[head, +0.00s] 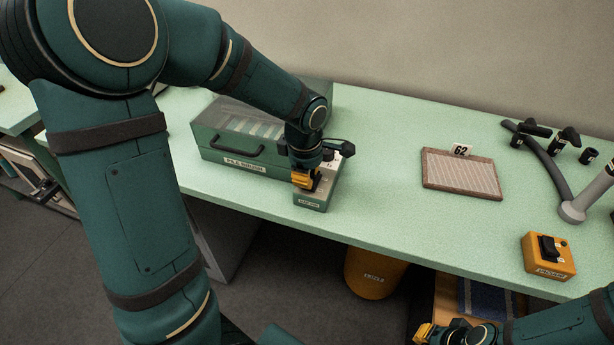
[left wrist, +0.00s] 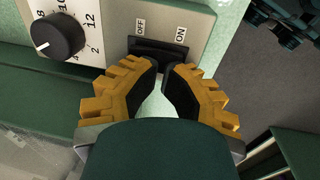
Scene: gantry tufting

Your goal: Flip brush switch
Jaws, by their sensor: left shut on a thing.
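The brush switch (left wrist: 157,50) is a black rocker in the left wrist view, with OFF and ON printed above its two ends. Which end is pressed is unclear. It is on a pale control box (head: 312,201) with a green front, at the table's front edge. My left gripper (left wrist: 168,68) has its yellow, black-padded fingertips close together at the rocker's lower edge, with a narrow gap between them. In the head view my left gripper (head: 304,181) reaches down over the box and hides the switch. My right gripper (head: 428,334) is low at the bottom edge, below the tabletop, apart from everything on it.
A black dial (left wrist: 57,36) is beside the switch. A green lidded case (head: 215,155) stands left of the box. A framed sample (head: 470,180) with a 62 tag, an orange switch box (head: 546,257) and black tools (head: 545,150) are to the right. The middle tabletop is clear.

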